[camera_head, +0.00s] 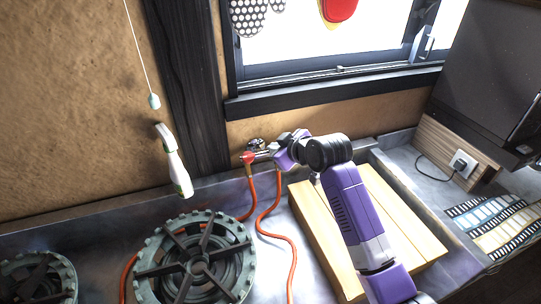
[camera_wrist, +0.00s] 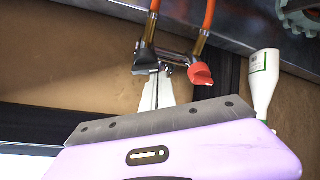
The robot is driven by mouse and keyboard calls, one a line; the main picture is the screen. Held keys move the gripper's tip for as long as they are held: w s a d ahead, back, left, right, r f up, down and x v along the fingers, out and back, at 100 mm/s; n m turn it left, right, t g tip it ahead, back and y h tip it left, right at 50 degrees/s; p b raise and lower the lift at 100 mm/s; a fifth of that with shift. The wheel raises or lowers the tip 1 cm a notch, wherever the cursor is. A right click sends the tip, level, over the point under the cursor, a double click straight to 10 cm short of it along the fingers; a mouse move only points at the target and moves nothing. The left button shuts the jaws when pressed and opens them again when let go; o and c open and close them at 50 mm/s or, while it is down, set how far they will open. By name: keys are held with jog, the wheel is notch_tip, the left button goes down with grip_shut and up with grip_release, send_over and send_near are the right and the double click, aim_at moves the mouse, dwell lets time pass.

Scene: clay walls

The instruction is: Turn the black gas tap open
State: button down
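The black gas tap (camera_wrist: 146,62) sits on a pipe fitting at the wall, at the upper middle of the wrist view, beside the red tap (camera_wrist: 200,74). An orange hose runs from each tap. My gripper (camera_wrist: 158,74) reaches the black tap; its two pale fingers lie together with only a thin dark line between them. The fingertips are at the tap's edge; I cannot tell whether they touch it. In the head view my gripper (camera_head: 271,154) is just right of the red tap (camera_head: 249,157) and hides the black tap.
A burner (camera_head: 196,262) stands on the counter at left, with orange hoses (camera_head: 283,225) nearby. A wooden board (camera_head: 325,235) lies beneath my arm. A white bottle (camera_head: 175,167) is by the wall, left of the dark post (camera_head: 200,90). The window sill (camera_head: 300,103) is above the taps.

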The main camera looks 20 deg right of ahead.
jog(key=n+g+b, duration=0.1)
jog(key=n, duration=0.2)
jog(key=s+f+n+g+y+b, duration=0.1)
jog(key=n+b, duration=0.1)
jog(key=n, duration=0.2)
jog(key=n+g+y+b, duration=0.1)
jog(key=n, duration=0.3)
jog(key=shift+s+d+f, duration=0.2)
jog(key=shift+s+d, duration=0.05)
jog(key=shift+d, duration=0.1)
jog(key=shift+r, duration=0.15)
dwell(0.5)
